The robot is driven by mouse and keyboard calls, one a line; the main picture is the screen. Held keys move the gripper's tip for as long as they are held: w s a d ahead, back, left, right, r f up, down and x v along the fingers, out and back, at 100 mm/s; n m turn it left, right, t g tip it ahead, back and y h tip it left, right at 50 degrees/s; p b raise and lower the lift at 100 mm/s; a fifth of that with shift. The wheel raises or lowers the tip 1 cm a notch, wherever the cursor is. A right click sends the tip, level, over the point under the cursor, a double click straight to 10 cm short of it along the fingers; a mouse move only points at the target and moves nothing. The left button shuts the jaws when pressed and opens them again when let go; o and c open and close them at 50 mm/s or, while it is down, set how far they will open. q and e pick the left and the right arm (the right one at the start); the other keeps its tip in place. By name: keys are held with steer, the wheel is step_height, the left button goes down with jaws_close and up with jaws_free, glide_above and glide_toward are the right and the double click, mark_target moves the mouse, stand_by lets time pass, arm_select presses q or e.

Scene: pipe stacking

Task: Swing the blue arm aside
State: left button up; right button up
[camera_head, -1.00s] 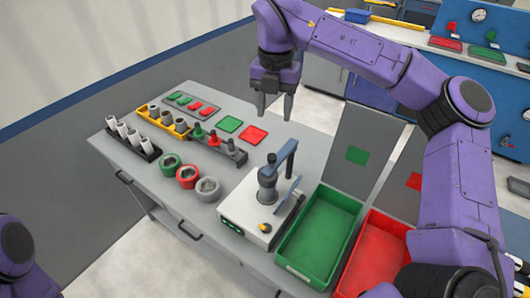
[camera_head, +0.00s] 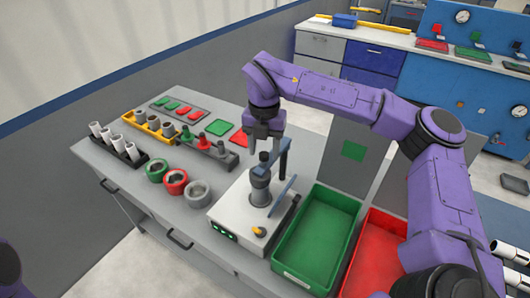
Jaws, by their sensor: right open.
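The blue arm (camera_head: 285,158) stands on a white box-shaped device (camera_head: 228,214) on the grey table. Its top bar reaches over a dark grey cylindrical piece (camera_head: 260,186) with a black knob above it. My right gripper (camera_head: 264,146) points down just behind and above the blue arm. Its jaws are open, with one finger close to the arm's top; I cannot tell whether they touch. My left gripper is out of view; only a bit of my left arm shows at the bottom left corner.
A green bin (camera_head: 318,238) and a red bin (camera_head: 374,250) stand right of the device. Green, red and grey rings (camera_head: 175,182) lie to its left. Racks of white tubes (camera_head: 120,146) and grey pieces (camera_head: 160,124) stand farther left. Free table lies in front of the rings.

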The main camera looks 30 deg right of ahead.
steer(key=shift+f, duration=1.4)
jaws_close()
steer(key=shift+w+a, duration=0.1)
steer(key=shift+w, duration=0.05)
steer(key=w+d+m+b, duration=0.2)
steer(key=w+m+b, duration=0.3)
steer(key=w+m, duration=0.3)
steer(key=w+d+m+b, duration=0.2)
steer(key=w+m+b, duration=0.3)
steer(key=m, duration=0.5)
steer(key=w, duration=0.2)
steer(key=shift+w+d, duration=0.3)
steer(key=shift+w, duration=0.05)
steer(key=shift+r, duration=0.15)
